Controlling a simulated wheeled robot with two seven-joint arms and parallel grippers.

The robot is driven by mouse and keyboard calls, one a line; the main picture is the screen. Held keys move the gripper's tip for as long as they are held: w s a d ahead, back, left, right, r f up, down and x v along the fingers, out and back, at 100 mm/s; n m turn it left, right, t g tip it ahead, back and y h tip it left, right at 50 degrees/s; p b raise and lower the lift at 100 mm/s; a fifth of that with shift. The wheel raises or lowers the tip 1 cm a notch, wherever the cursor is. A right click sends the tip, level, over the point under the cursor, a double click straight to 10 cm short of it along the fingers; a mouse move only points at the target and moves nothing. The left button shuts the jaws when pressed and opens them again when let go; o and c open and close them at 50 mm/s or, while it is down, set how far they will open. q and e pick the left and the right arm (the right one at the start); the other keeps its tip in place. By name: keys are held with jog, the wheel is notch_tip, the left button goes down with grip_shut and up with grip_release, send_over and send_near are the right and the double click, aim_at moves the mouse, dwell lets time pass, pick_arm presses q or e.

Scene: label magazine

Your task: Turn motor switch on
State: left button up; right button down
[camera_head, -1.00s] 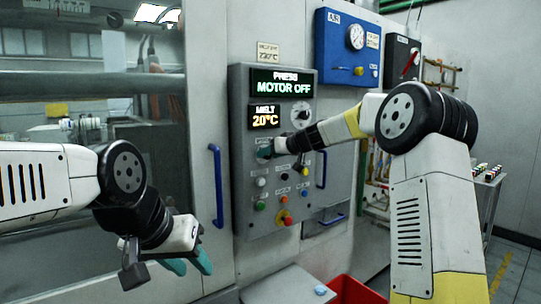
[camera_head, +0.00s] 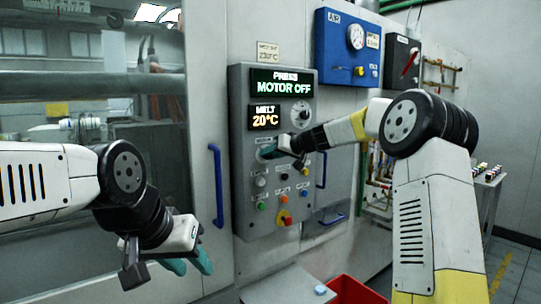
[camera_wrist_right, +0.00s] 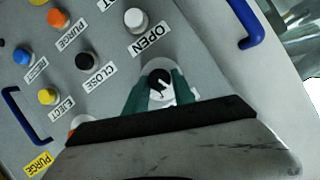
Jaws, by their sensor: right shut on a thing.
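The motor switch is a black rotary knob with a white pointer line (camera_wrist_right: 160,84) on a pale round plate, seen in the right wrist view. The teal fingers of my right gripper (camera_wrist_right: 160,92) are on both sides of it, shut on it. The green display (camera_head: 281,83) reads MOTOR OFF. My left gripper (camera_head: 188,266) hangs in front of the machine at lower left, empty, its teal fingers apart.
Another dial (camera_head: 301,115) sits beside the MELT 20°C display (camera_head: 265,117). Several push buttons and a red emergency knob (camera_head: 285,217) lie below. Blue handles (camera_head: 217,185) flank the panel. A red bin (camera_head: 352,290) stands below on the right.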

jog(key=m+y, duration=0.1)
jog(key=m, duration=0.1)
jog(key=m+y, duration=0.2)
jog(key=m, duration=0.1)
jog(key=m+y, duration=0.1)
jog(key=m, duration=0.2)
jog(key=shift+w+d+f+g, duration=0.2)
jog(key=shift+d+f+g, duration=0.1)
jog(key=shift+f+g, duration=0.1)
jog(key=shift+m+y, duration=0.3)
jog(key=shift+y, duration=0.1)
jog(key=c, duration=1.1)
grip_release()
jog(key=shift+r, duration=0.1)
jog(key=shift+o, duration=0.2)
jog(key=v, duration=0.7)
jog(key=shift+s+d, duration=0.2)
jog(key=shift+d, duration=0.1)
